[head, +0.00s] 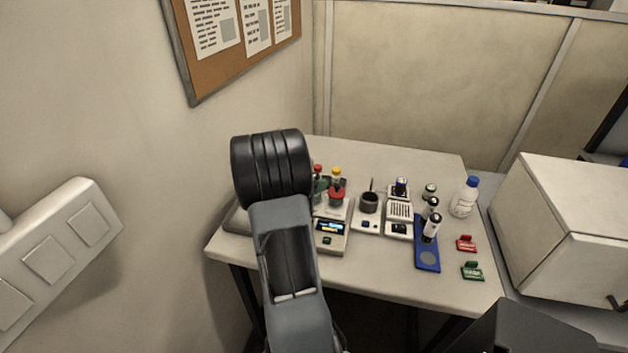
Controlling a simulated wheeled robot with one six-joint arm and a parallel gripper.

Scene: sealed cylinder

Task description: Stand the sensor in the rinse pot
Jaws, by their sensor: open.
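I cannot pick out the sensor for certain. A dark round pot (370,203) with a thin rod (371,184) standing up from it sits on a pale base; I cannot tell whether this is the rinse pot and sensor. A meter with a lit display (331,229) stands left of it, beside my arm. Behind the meter are small bottles with red and yellow caps (336,170) and a red round piece (337,196), partly crowded together. My gripper is not in view; only my arm's links show, covering the table's left part.
On the white table (375,268) are a grey keypad device (399,218), a blue tray (427,256) with dark-and-white cylinders (431,229), a white bottle (465,198), and red (466,243) and green (472,270) pieces. A white box (560,230) stands right. The table's front is clear.

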